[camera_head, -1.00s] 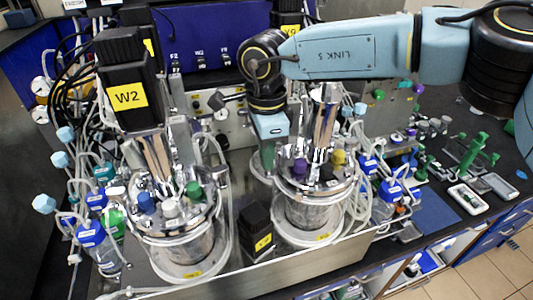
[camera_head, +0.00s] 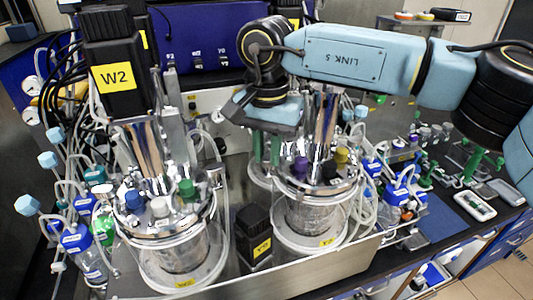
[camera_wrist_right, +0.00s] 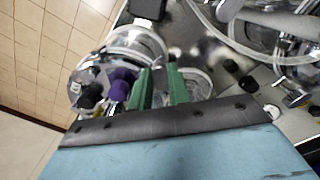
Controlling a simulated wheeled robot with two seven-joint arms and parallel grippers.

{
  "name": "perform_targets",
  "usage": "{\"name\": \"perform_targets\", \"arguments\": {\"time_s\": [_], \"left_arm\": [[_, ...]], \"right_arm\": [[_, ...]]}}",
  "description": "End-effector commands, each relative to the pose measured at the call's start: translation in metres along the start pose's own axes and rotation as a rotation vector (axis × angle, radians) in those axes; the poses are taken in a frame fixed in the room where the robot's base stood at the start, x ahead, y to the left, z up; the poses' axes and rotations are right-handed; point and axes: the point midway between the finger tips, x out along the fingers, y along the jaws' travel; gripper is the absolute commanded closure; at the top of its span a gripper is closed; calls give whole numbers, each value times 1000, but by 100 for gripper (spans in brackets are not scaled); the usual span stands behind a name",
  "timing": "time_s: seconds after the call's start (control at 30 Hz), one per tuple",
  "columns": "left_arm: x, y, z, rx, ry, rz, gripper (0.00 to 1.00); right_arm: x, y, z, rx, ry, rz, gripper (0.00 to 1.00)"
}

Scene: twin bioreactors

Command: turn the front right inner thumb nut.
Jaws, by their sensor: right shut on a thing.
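The right glass bioreactor (camera_head: 311,213) has a shiny metal head plate with a purple cap (camera_head: 300,166) and a yellow cap (camera_head: 341,155). My right gripper (camera_head: 266,163) points down at the left, inner edge of this head plate. In the wrist view its two green fingers (camera_wrist_right: 159,72) stand a small gap apart, closed on a small metal part, the thumb nut (camera_wrist_right: 160,88). The nut is mostly hidden by the fingers and gripper body. In the wrist view the purple cap (camera_wrist_right: 122,79) is just left of the fingers. My left gripper is out of view.
The left bioreactor (camera_head: 172,250) with its W2 motor (camera_head: 115,78) stands close by, with a black Y-labelled block (camera_head: 254,237) between the vessels. Tubes and blue-capped bottles crowd both sides. Green tools (camera_head: 472,165) lie on the bench at right.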

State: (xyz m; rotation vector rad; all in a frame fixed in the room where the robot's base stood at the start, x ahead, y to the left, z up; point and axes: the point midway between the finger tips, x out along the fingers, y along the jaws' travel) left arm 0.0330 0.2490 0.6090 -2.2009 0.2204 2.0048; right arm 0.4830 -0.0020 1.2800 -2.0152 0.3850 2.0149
Motion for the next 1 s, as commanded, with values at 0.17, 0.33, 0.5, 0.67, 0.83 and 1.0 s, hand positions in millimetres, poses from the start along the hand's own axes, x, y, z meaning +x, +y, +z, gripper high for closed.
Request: {"name": "perform_targets", "arguments": {"time_s": [0.17,0.33,0.5,0.67,0.83,1.0], "left_arm": [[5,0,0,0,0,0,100],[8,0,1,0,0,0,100],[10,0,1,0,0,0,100],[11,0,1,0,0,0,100],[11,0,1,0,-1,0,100],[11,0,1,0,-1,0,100]], "right_arm": [[0,1,0,-162,-1,-3,100],[0,2,0,-298,-1,-3,100],[0,2,0,-407,-1,-2,100],[-1,3,-1,-476,0,-2,100],[-1,3,-1,-517,0,-1,100],[-1,3,-1,-533,0,-1,100]]}}
